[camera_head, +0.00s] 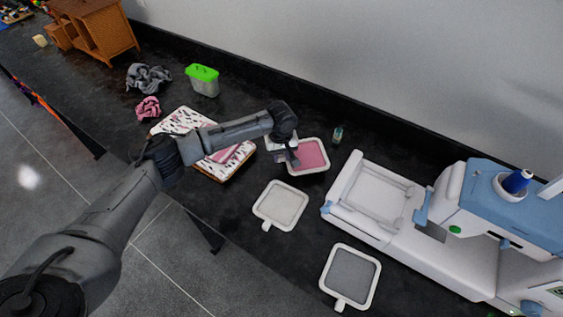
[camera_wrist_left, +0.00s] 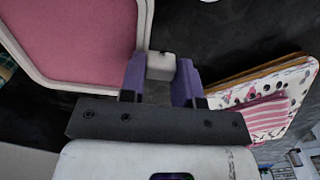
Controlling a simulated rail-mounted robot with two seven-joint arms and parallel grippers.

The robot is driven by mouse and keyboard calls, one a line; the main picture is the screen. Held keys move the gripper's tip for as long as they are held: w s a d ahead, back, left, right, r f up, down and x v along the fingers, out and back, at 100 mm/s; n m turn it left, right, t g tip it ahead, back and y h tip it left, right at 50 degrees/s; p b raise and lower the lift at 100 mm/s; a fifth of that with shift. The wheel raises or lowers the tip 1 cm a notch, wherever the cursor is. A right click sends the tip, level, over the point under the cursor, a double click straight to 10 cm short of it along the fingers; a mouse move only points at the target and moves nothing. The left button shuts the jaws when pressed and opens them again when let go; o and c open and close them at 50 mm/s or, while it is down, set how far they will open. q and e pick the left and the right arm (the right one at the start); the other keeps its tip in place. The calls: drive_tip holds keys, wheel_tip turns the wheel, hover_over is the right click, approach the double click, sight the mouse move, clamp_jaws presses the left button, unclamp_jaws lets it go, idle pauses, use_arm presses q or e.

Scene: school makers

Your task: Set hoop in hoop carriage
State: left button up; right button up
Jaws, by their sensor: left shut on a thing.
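A white-rimmed hoop with pink fabric (camera_head: 312,155) is at the middle of the black bench in the head view. My left gripper (camera_head: 291,157) is at the hoop's left side. In the left wrist view the gripper's purple fingers (camera_wrist_left: 160,80) are shut on the short white tab of the pink hoop (camera_wrist_left: 75,40). I cannot tell whether the hoop rests on the bench or is just above it. The white hoop carriage (camera_head: 348,215) is on the embroidery machine (camera_head: 465,255), to the right of the hoop. My right gripper is not in view.
A light grey hoop (camera_head: 281,205) and a darker grey hoop (camera_head: 351,275) lie in front. Fabric-covered boards (camera_head: 226,172) lie to the left. A green-lidded bin (camera_head: 203,82) stands farther back.

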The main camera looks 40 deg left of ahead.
sight(281, 161)
use_arm(q)
wheel_tip(281, 161, down, 4)
drive_tip(key=shift+r+b, duration=0.1)
drive_tip(key=shift+b, duration=0.35)
drive_tip(key=o, duration=0.9)
drive_tip(key=shift+o, duration=0.2)
wheel_tip(281, 161, up, 10)
drive_tip(key=p, duration=0.3)
drive_tip(key=shift+r, duration=0.25)
drive_tip(key=shift+o, duration=0.4)
drive_tip(key=shift+r, duration=0.8)
